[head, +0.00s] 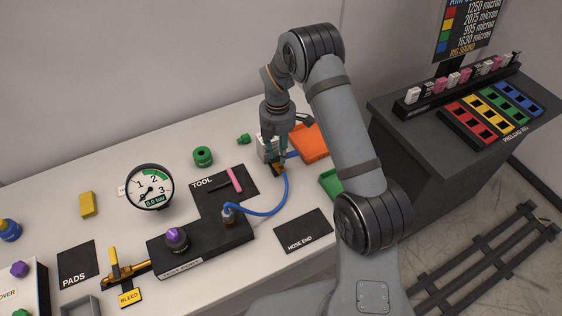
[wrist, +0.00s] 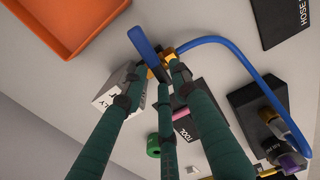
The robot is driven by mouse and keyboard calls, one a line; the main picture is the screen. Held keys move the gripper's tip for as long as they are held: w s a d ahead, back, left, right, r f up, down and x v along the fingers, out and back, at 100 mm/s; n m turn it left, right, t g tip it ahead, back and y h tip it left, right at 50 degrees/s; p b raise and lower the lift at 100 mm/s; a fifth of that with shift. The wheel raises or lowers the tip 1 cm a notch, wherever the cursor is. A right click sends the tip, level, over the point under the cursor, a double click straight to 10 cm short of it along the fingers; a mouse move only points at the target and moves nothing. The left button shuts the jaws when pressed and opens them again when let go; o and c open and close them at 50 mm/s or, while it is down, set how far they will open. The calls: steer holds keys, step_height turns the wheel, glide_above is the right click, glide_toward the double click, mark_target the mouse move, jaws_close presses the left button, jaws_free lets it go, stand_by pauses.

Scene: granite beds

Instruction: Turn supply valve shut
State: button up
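The supply valve is a white block (head: 266,150) standing at the back of the bench. It shows in the wrist view as a white block (wrist: 112,92) with partly hidden lettering ending in "LY". Its blue lever (wrist: 143,42) runs past a brass fitting (wrist: 168,56), where a blue hose (wrist: 232,54) joins. In the head view the lever (head: 292,154) points right, toward the orange tray. My gripper (wrist: 158,80) has its green fingers apart, with the lever's inner end between or just beyond the tips. I cannot tell whether they touch it. In the head view my gripper (head: 277,160) points down at the valve.
An orange tray (head: 312,142) stands close to the right of the valve. The hose curves to a dark block (head: 205,246) in front. A gauge (head: 150,187) reads 0.0 bar. A pink-handled tool (head: 235,180) lies on the TOOL mat. The HOSE END mat (head: 303,231) is bare.

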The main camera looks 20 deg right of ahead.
step_height(320, 180, up, 6)
steer(key=p, duration=0.4)
steer(key=shift+p, duration=0.35)
step_height(320, 180, up, 12)
glide_above(278, 157)
stand_by(0.4)
step_height(278, 157, down, 18)
steer(key=b, duration=0.4)
steer(key=shift+r+b, duration=0.1)
steer(key=shift+b, duration=0.2)
steer(key=shift+r, duration=0.1)
